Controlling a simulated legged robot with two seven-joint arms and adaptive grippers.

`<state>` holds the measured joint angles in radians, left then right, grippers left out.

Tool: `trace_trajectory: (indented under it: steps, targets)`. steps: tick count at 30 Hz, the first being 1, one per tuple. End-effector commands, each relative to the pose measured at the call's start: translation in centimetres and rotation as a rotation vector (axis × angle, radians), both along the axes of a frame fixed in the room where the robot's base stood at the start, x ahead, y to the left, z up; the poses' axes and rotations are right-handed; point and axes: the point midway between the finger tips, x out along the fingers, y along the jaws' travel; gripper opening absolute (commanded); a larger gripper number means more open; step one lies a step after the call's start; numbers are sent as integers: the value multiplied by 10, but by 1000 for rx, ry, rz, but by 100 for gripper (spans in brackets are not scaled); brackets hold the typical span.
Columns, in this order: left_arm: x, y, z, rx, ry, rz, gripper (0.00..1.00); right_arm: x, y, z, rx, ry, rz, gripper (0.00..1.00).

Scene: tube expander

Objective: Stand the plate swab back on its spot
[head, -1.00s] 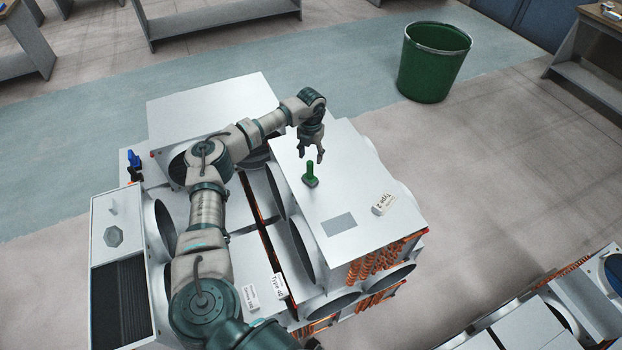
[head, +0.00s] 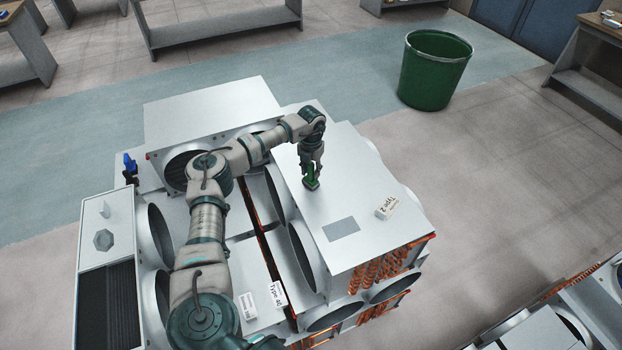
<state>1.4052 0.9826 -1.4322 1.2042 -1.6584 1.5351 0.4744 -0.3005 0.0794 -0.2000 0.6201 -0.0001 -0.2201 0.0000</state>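A small green upright piece with a flat foot, which I take to be the plate swab (head: 312,184), stands on the white top of the right-hand unit (head: 352,196). My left gripper (head: 311,171) points down over it, with its fingers at both sides of the green handle. The fingers hide the upper part, and I cannot tell whether they press on it. A darker grey rectangle (head: 341,230) is marked on the same top, to the lower right of the green piece. My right gripper is not in view.
A white block labelled Type 2 (head: 386,207) lies on the same top, right of the grey rectangle. Tags reading Type 40 (head: 277,294) lie nearer me. A blue-handled piece (head: 130,163) stands at left. A green bin (head: 434,69) stands on the floor behind.

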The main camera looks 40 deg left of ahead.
Motion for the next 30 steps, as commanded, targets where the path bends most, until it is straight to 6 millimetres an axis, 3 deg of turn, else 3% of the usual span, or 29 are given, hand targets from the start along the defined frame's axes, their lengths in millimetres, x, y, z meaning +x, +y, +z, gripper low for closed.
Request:
trace_trajectory:
  steps: [1,3,11,30]
  targets:
    - [0,0,0,0,0,0,16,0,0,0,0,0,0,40]
    - [0,0,0,0,0,0,0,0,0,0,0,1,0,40]
    - [0,1,3,0,1,0,0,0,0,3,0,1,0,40]
    - [0,0,59,-1,-1,0,0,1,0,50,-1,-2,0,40]
